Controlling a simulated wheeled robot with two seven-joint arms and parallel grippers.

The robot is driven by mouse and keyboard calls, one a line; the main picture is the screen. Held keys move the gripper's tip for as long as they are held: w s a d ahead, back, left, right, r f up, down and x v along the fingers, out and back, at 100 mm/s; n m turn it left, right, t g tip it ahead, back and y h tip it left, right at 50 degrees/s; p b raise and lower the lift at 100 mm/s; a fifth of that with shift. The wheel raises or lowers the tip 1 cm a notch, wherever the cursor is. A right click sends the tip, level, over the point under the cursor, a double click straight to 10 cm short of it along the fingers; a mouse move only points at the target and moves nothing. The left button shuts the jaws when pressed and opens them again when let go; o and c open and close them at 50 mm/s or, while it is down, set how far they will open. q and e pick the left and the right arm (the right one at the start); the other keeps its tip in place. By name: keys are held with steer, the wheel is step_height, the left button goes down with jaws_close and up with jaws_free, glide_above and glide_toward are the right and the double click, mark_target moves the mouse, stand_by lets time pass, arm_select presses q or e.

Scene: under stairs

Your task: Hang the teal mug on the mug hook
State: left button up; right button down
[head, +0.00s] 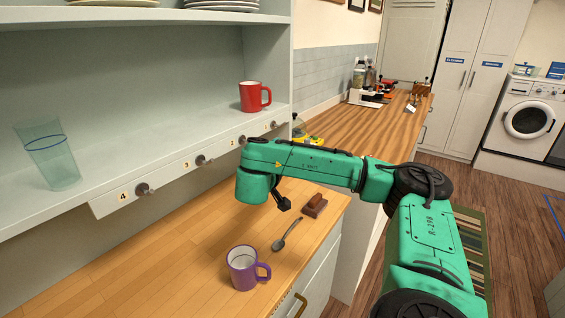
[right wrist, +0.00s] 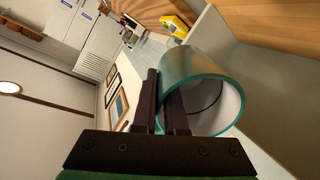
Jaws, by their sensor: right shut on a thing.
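The teal mug (right wrist: 203,62) shows in the right wrist view, its pale open mouth turned toward the camera. My right gripper (right wrist: 160,80) is shut on it at the left side of its rim; its handle is not clearly seen. In the head view my right arm reaches in from the right, and its wrist hides the gripper and the mug. Hooks stick out of the shelf's front rail, among them hook 4 (head: 145,189), hook 3 (head: 202,160) and hook 1 (head: 273,125). A dark knob beside label 2 (head: 241,141) is just behind my wrist. My left gripper is out of view.
A purple mug (head: 241,270), a spoon (head: 287,234) and a small brown block (head: 314,205) are on the wooden counter (head: 150,275). A clear glass (head: 50,155) and a red mug (head: 252,97) stand on the shelf above the hooks. The counter's left part is bare.

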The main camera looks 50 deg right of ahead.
steer(key=shift+s+r, duration=0.1)
steer(key=shift+s, duration=0.2)
steer(key=w+b, duration=0.1)
steer(key=w+f+b, duration=0.1)
steer(key=w, duration=0.1)
steer(key=shift+w+a+b, duration=0.15)
steer(key=shift+w+b, duration=0.7)
steer(key=shift+w+a+b, duration=0.2)
steer(key=shift+w+b, duration=0.1)
steer(key=shift+w, duration=0.85)
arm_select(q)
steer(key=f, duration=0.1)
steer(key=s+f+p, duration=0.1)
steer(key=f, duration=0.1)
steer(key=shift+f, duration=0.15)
arm_select(e)
steer(key=w, duration=0.2)
steer(key=w+f, duration=0.1)
steer(key=w, duration=0.1)
steer(key=shift+a, duration=0.1)
steer(key=shift+f, duration=0.1)
